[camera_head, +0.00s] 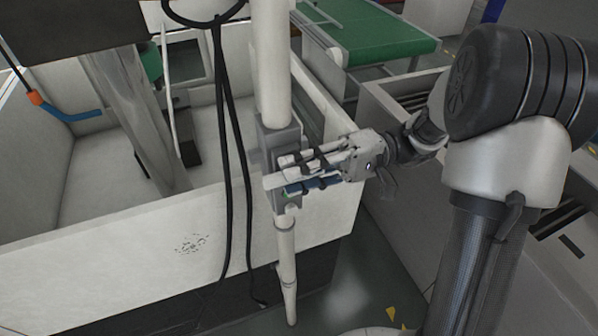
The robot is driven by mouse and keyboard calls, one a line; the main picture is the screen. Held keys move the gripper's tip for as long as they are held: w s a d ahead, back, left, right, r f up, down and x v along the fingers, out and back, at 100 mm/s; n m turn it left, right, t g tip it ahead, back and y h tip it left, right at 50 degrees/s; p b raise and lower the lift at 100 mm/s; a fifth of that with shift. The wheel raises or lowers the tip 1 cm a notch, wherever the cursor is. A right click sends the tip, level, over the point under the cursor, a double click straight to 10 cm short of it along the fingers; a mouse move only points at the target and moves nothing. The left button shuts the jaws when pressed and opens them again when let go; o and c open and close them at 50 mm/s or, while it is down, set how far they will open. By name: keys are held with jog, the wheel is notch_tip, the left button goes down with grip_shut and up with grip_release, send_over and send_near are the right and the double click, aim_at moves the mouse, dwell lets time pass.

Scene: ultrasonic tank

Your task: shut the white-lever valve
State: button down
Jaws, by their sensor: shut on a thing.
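The valve has a grey body (268,138) set in a vertical white pipe (271,60), outside the near right corner of the white tank. Its white lever (272,181) lies roughly level across the front of the body, its end showing just left of my fingertips. My gripper (290,174) reaches in from the right and is shut on the lever. The fingers cover most of the lever and part of the valve body.
The white tank (130,245) fills the left side. Black cables (228,150) hang over its wall, left of the pipe. A green-topped conveyor (385,35) stands behind. A light grey cabinet (385,115) stands behind my arm. Dark floor (365,265) is clear below my gripper.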

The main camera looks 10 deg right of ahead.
dwell(0.4)
jog(key=c, duration=1.4)
grip_release()
jog(key=shift+o, duration=0.2)
